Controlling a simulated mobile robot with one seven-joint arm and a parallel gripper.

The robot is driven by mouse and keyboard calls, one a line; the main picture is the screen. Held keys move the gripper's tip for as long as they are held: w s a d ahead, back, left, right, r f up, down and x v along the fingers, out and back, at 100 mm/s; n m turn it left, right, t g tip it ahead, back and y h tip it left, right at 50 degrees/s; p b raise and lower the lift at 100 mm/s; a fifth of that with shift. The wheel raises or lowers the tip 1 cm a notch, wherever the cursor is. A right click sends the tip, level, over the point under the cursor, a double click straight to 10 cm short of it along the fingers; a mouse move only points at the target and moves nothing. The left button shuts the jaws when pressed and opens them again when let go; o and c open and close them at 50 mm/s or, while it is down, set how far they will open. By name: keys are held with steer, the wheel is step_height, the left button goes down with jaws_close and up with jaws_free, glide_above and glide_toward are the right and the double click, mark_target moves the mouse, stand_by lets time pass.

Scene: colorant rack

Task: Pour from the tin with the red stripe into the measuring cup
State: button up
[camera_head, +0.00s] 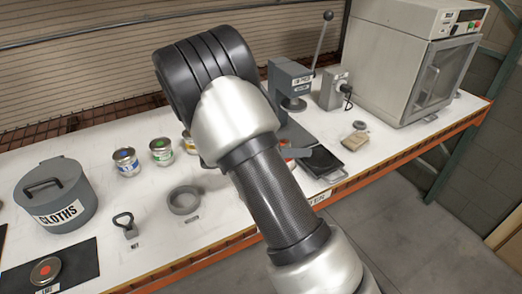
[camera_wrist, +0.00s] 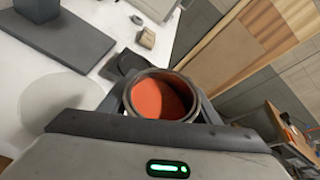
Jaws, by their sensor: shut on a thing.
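My gripper (camera_wrist: 160,102) is shut on an open tin (camera_wrist: 196,116), with a finger on each side of it. The tin is filled with orange-red colorant (camera_wrist: 160,97). Its stripe does not show in the wrist view, and I cannot tell its tilt. In the head view my arm hides the gripper and most of what it holds; a small orange-red patch (camera_head: 291,151) shows beside the arm. A pale, round, see-through shape (camera_wrist: 52,105) lies left of the tin in the wrist view; I cannot tell whether it is the measuring cup.
Tins with blue (camera_head: 125,162) and green (camera_head: 161,152) marks stand on the bench, a yellow one partly hidden. A CLOTHS pot (camera_head: 60,208), a grey ring (camera_head: 185,199) and a red-centred disc (camera_head: 45,271) are left of my arm. A press (camera_head: 290,82) and oven (camera_head: 400,65) stand behind.

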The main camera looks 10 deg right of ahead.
steer(key=shift+w+r+p, duration=0.2)
steer(key=shift+r+p, duration=0.25)
steer(key=shift+r, duration=0.05)
steer(key=shift+w+a+r+n+g+h+p, duration=0.3)
steer(key=shift+w+n+g+h+p, duration=0.15)
steer(key=shift+n, duration=0.25)
stand_by(0.5)
steer(key=shift+w+a+r+n+g+h+p, duration=0.1)
steer(key=shift+w+r+n+g+h+p, duration=0.15)
steer(key=shift+r+n+p, duration=0.35)
stand_by(1.4)
steer(key=shift+f+n+g+h+b, duration=0.35)
steer(key=shift+f+n, duration=0.25)
steer(key=shift+n, duration=0.2)
stand_by(1.2)
steer(key=shift+r+n+h, duration=0.35)
steer(key=shift+r+n, duration=0.1)
steer(key=shift+n, duration=0.25)
stand_by(1.6)
